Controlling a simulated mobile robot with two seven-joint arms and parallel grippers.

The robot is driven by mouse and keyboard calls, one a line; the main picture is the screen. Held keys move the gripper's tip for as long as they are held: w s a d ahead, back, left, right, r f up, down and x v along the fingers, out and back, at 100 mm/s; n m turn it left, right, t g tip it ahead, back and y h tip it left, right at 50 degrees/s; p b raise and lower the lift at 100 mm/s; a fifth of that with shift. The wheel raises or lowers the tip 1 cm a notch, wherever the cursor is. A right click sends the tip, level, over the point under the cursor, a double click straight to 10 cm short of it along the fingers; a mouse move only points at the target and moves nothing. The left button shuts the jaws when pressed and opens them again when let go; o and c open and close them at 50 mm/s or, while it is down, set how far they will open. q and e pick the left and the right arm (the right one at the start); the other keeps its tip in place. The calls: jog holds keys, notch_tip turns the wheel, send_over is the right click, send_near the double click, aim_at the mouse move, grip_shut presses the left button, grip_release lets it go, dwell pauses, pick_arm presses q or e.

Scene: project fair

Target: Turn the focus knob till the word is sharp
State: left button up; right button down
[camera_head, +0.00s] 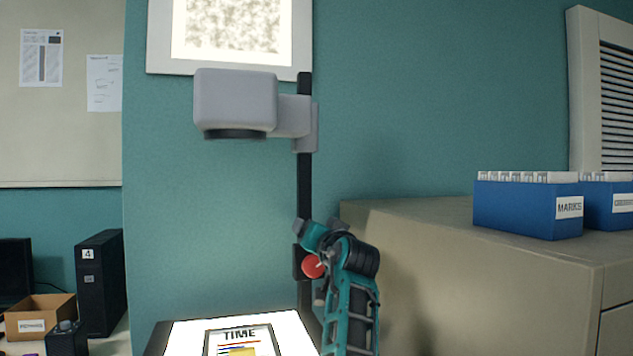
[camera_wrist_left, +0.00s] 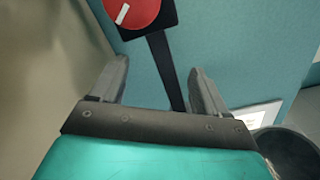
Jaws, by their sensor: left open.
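The overhead projector has a grey head (camera_head: 236,100) on a black post (camera_head: 304,180). Its round red focus knob (camera_head: 313,266) sits low on the post. The left wrist view shows the knob (camera_wrist_left: 133,12) cut by the top edge, with a white mark at its left. My left gripper (camera_head: 322,232) is near the knob in the head view. In the left wrist view its fingers (camera_wrist_left: 158,68) are apart and empty, and the knob lies beyond their tips. The lit screen (camera_head: 232,25) shows only a blurred mottled patch. A sheet reading TIME (camera_head: 240,335) lies on the lit stage (camera_head: 185,338).
A beige cabinet (camera_head: 430,280) stands right of my arm, with blue file boxes (camera_head: 525,210) on top. At the left are a cardboard box (camera_head: 40,318) and a black tower (camera_head: 101,285).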

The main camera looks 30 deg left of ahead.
pick_arm(q)
notch_tip(320, 180, up, 12)
jog(key=shift+r, duration=0.25)
jog(key=shift+f, duration=0.1)
dwell(0.5)
